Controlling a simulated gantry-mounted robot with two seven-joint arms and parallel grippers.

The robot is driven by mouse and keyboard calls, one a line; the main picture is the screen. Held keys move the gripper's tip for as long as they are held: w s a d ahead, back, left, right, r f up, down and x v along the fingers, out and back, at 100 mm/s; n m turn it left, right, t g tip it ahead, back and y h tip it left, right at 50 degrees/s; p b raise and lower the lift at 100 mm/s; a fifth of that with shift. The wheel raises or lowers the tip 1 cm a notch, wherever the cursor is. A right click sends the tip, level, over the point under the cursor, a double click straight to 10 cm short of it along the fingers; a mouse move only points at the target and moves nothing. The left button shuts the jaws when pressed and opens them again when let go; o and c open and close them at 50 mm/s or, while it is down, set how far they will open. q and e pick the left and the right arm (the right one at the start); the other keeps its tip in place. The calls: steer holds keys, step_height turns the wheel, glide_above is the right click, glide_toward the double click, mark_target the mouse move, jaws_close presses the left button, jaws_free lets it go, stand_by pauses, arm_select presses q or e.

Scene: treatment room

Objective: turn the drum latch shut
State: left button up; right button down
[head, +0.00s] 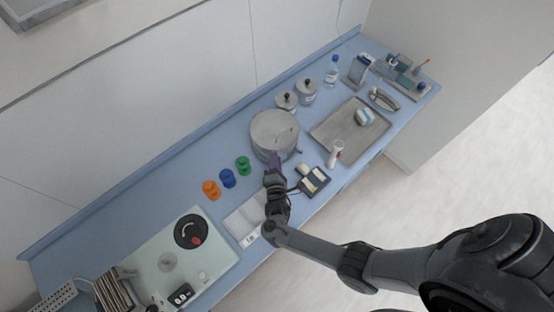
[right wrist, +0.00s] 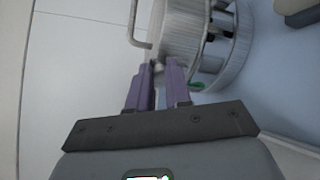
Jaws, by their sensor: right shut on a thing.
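The drum (head: 274,132) is a round grey metal vessel with a flat lid on the blue counter. It also shows large in the right wrist view (right wrist: 205,40), with a bent metal handle at its left. My right gripper (head: 275,160) is at the drum's near side, with its purple fingers pointing at the wall. In the right wrist view the fingertips (right wrist: 158,70) are close together around a small metal part at the drum's side, seemingly the latch, which they mostly hide. How far the latch is turned cannot be told. My left gripper is not in view.
Orange (head: 211,189), blue (head: 228,178) and green (head: 243,165) spools stand left of the drum. Two lidded jars (head: 287,101) are behind it. A dark tray (head: 314,180) and a white bottle (head: 335,153) sit close on the right. A metal tray (head: 340,134) lies beyond.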

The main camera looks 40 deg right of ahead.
steer(key=shift+w+a+n, duration=0.1)
steer(key=shift+n, duration=0.3)
steer(key=c, duration=1.1)
jaws_free()
steer(key=shift+o, duration=0.2)
steer(key=v, duration=1.1)
steer(key=shift+w, duration=0.1)
